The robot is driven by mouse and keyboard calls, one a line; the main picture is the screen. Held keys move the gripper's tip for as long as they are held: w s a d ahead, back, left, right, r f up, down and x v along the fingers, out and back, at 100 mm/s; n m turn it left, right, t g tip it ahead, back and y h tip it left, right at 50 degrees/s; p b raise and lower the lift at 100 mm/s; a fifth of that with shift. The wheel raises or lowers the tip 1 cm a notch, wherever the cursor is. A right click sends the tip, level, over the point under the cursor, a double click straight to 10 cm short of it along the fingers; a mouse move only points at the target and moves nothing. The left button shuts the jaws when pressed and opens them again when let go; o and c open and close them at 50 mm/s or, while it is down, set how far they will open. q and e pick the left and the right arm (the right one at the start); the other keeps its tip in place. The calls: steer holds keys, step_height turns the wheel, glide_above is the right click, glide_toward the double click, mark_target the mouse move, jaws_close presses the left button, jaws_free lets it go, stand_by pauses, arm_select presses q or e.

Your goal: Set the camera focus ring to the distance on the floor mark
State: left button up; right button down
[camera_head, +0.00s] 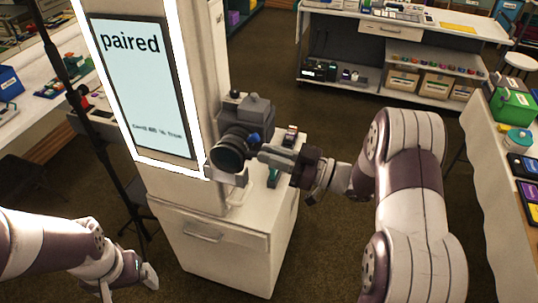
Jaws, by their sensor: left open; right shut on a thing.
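A dark camera (252,112) with a lens (229,152) stands on a mount at the booth column, above a white cabinet. The lens faces the lower left. My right gripper (262,153) reaches in from the right, with its fingers at the side of the lens. It is shut on the focus ring (240,140), though the ring's markings are too small to read. My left gripper (130,282) is open and empty at the lower left, well apart from the camera. No floor mark can be made out.
The booth column holds a lit screen (140,85) reading "paired". A white cabinet (225,245) stands below the camera. A dark stand pole (88,125) rises at the left. A table with boxes (490,215) is at the right, shelves (405,55) behind. Carpet lies between.

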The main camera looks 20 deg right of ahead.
steer(key=shift+f, duration=0.25)
steer(key=c, duration=1.1)
jaws_free()
steer(key=shift+s+d, duration=0.1)
steer(key=shift+d, duration=0.05)
steer(key=b+v, duration=0.4)
steer(key=v, duration=0.8)
steer(key=shift+s+d+r, duration=0.1)
steer(key=shift+s+d, duration=0.05)
steer(key=shift+d, duration=0.1)
